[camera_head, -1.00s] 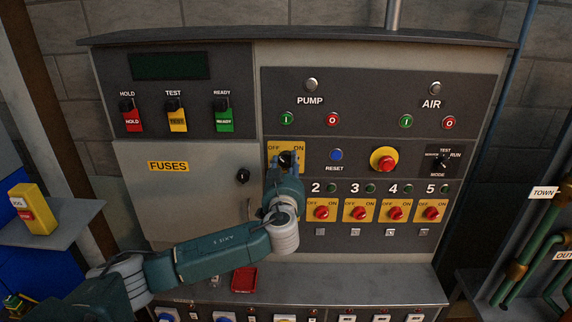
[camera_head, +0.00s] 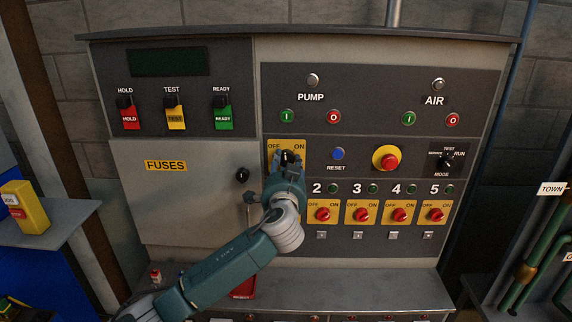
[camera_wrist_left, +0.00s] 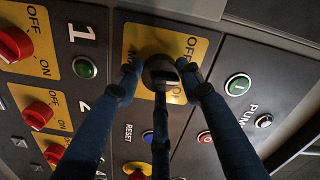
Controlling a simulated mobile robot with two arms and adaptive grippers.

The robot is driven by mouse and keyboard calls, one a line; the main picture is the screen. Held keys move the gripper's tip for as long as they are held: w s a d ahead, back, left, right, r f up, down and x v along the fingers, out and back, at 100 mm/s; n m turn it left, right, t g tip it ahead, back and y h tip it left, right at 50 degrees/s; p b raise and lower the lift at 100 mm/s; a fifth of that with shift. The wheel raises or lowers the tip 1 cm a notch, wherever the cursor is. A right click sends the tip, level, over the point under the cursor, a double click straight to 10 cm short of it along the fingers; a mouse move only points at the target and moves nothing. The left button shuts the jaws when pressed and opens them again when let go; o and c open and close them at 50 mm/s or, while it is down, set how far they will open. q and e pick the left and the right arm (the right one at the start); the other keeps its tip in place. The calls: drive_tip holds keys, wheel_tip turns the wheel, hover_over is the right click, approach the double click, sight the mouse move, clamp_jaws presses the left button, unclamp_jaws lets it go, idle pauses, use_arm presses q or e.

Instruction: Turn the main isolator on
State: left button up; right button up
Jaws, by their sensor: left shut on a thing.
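The main isolator is a dark round knob (camera_head: 287,157) on a yellow OFF/ON plate (camera_head: 273,158), left of the reset button on the control panel. In the left wrist view the knob (camera_wrist_left: 160,72) has a pale mark on its face, and its plate (camera_wrist_left: 136,42) fills the upper middle. My left gripper (camera_head: 287,161) is at the knob, with its fingers closed around it; they also show around the knob in the left wrist view (camera_wrist_left: 160,80). The fingers cover part of the plate, and the exact knob setting is hard to tell. My right gripper is out of view.
A blue reset button (camera_head: 338,154) and a red emergency button (camera_head: 388,158) sit right of the isolator. Several red OFF/ON switches (camera_head: 362,214) are below right. The fuses door (camera_head: 190,205) is on the left. A ledge (camera_head: 350,287) runs underneath.

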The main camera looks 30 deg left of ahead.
use_arm(q)
drive_tip(key=m, duration=0.1)
drive_tip(key=r+m+p, duration=0.1)
drive_tip(key=shift+m, duration=0.4)
drive_tip(key=m+p, duration=0.1)
drive_tip(key=m, duration=0.2)
drive_tip(key=shift+m+p, duration=0.3)
drive_tip(key=shift+p, duration=0.05)
drive_tip(key=shift+f+m+p, duration=0.15)
drive_tip(key=shift+m+p, duration=0.5)
drive_tip(key=shift+m, duration=1.45)
drive_tip(key=shift+w, duration=0.1)
drive_tip(key=shift+d+f, duration=0.1)
drive_tip(key=o, duration=0.9)
drive_tip(key=shift+o, duration=1.1)
drive_tip(key=shift+f, duration=0.1)
drive_tip(key=shift+w+d+f, duration=0.1)
drive_tip(key=shift+w+d, duration=0.05)
